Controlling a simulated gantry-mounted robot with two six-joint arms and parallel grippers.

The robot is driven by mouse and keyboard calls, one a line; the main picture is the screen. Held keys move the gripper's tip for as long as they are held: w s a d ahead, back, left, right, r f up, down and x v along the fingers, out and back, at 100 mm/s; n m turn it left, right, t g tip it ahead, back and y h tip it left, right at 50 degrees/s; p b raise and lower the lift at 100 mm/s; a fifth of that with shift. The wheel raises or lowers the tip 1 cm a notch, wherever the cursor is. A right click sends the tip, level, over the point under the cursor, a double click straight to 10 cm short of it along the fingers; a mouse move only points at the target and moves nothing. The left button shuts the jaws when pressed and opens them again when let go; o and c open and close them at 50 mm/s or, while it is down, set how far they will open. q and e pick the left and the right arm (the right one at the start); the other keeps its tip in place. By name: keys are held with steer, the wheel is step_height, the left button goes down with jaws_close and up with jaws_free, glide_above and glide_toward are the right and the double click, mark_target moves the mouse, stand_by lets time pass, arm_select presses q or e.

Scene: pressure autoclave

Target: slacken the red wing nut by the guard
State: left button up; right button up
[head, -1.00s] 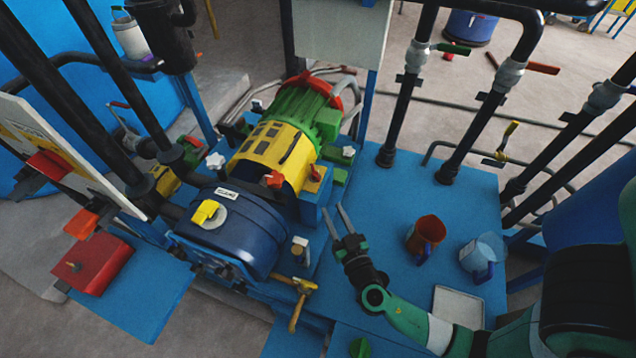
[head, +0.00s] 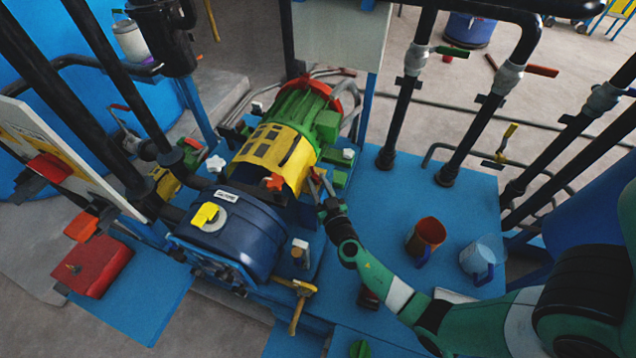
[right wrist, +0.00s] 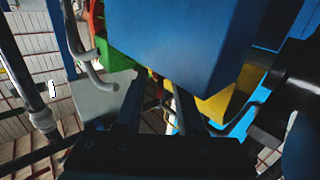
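A red wing nut (head: 274,183) sits at the lower end of the yellow guard (head: 268,152), above the blue pump housing (head: 238,232). My right gripper (head: 319,176) is to its right, apart from it, by the guard's lower right corner. Its two fingers are spread; they also show in the right wrist view (right wrist: 156,100). A small reddish part by the fingertips is mostly hidden, and I cannot tell whether they touch it. A large blue block (right wrist: 185,40) fills the middle of the right wrist view. My left gripper is not in view.
White knobs (head: 215,163) stand on both sides of the guard. A brass valve handle (head: 297,300) sticks out below the housing. An orange-brown mug (head: 427,232) and a clear jug (head: 480,256) stand on the blue deck (head: 385,212) at right. Black pipes rise behind.

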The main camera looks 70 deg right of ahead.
jaws_close()
steer(key=shift+f, duration=0.1)
